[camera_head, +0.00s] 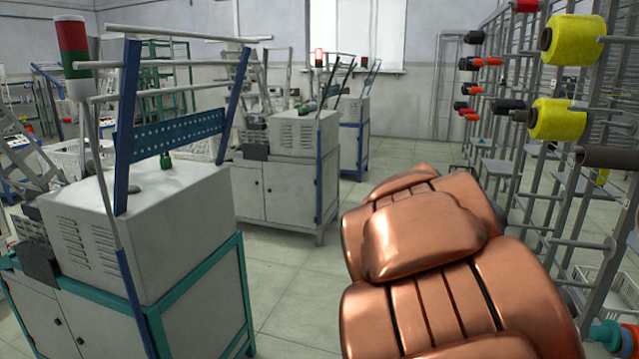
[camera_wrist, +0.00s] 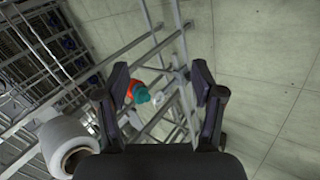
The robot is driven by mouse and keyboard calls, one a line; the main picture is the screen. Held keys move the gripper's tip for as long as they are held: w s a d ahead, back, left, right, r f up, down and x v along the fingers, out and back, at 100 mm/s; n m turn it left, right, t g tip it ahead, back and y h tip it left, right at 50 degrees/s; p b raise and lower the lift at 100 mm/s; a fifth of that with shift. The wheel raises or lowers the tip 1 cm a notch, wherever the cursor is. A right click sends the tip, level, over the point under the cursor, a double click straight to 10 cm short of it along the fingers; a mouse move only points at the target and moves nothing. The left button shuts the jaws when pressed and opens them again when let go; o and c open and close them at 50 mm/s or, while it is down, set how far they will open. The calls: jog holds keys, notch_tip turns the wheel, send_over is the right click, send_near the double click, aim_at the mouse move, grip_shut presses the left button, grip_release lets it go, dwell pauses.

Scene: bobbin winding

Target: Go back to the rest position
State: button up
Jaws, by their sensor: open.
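My gripper (camera_wrist: 160,95) shows in the wrist view with its two dark fingers apart and nothing between them. Beyond the fingers are grey rack bars, an orange and teal spool (camera_wrist: 139,92) and the tiled floor. In the head view my copper-coloured arm fills the lower right, and the gripper itself is not seen there. A white bobbin (camera_wrist: 66,143) sits at the lower left of the wrist view, beside the left finger and apart from it.
A grey rack (camera_head: 545,190) with yellow bobbins (camera_head: 573,40) and several red and black ones stands close at right. Winding machines (camera_head: 150,230) stand at left, and another machine (camera_head: 290,170) stands further back. Tiled floor (camera_head: 300,290) between them and the rack is clear.

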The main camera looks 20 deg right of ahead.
jog(key=s+a+r+n+t+y+p, duration=0.1)
jog(key=s+a+r+n+y+p, duration=0.2)
jog(key=a+p, duration=0.5)
jog(key=s+a+r+n+t+y+p, duration=0.1)
jog(key=s+a+r+n+y+p, duration=0.2)
jog(key=a, duration=1)
jog(key=shift+s+r+n+t+p, duration=0.4)
jog(key=shift+s+r+n+p, duration=1.05)
jog(key=shift+p, duration=1.4)
jog(key=shift+w+r+n, duration=0.2)
jog(key=shift+w+n, duration=0.15)
